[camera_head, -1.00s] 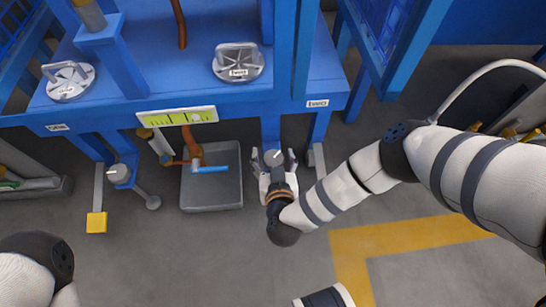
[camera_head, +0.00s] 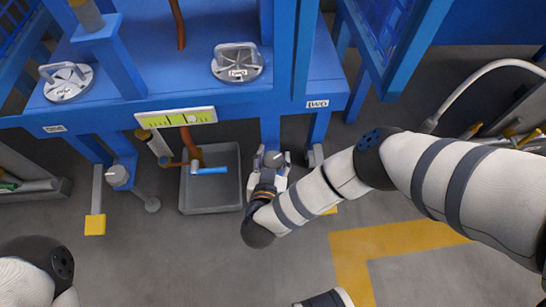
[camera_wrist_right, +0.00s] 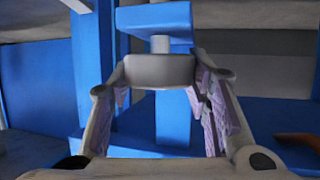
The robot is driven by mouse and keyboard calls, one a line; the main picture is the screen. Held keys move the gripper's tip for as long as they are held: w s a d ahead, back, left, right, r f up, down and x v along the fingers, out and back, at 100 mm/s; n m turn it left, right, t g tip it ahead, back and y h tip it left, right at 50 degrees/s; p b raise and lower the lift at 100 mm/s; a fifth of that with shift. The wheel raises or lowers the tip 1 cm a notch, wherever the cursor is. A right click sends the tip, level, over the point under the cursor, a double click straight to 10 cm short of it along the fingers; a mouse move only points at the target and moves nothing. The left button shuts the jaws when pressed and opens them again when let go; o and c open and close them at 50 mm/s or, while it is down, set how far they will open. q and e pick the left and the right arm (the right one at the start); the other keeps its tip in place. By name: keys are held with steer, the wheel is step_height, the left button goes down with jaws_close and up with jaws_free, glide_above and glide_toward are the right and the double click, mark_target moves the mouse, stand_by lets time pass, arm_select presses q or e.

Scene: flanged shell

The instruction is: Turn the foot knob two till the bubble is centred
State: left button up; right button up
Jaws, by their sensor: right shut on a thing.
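The foot knob two (camera_head: 273,158) is a light grey round knob under the blue frame, below the plate marked TWO (camera_head: 317,104). My right gripper (camera_head: 272,165) has its fingers on both sides of it. In the right wrist view the knob (camera_wrist_right: 160,70) sits between the two fingers, its stem rising to a blue bracket. My right gripper is shut on it. The yellow-green level vial (camera_head: 176,117) lies along the frame's front edge; its pale bubble is too small to place exactly. My left gripper is out of view; only part of the left arm shows at lower left.
Another foot knob (camera_head: 117,175) stands at the left. A grey tray (camera_head: 212,195) lies on the floor beside my right gripper, below a blue-handled valve (camera_head: 209,170). Two round metal covers (camera_head: 237,64) are on the blue deck.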

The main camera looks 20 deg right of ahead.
steer(key=m+g+h, duration=0.1)
steer(key=m+g+h+b, duration=0.1)
steer(key=m+g+h, duration=0.1)
steer(key=shift+f+m+b, duration=0.25)
steer(key=shift+m+b, duration=0.15)
steer(key=m+g+h+b, duration=0.2)
steer(key=m+g+b, duration=0.1)
steer(key=shift+a, duration=0.1)
arm_select(q)
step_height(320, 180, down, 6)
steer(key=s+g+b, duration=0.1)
steer(key=b, duration=0.3)
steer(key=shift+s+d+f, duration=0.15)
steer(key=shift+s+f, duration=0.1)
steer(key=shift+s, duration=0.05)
arm_select(e)
steer(key=m+g, duration=0.2)
steer(key=m+g+h, duration=0.1)
steer(key=m+g, duration=0.1)
steer(key=g, duration=0.1)
steer(key=shift+r+m+h, duration=0.15)
steer(key=shift+m+h, duration=0.15)
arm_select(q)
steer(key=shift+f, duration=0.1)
arm_select(e)
steer(key=o, duration=1.2)
steer(key=shift+r, duration=0.1)
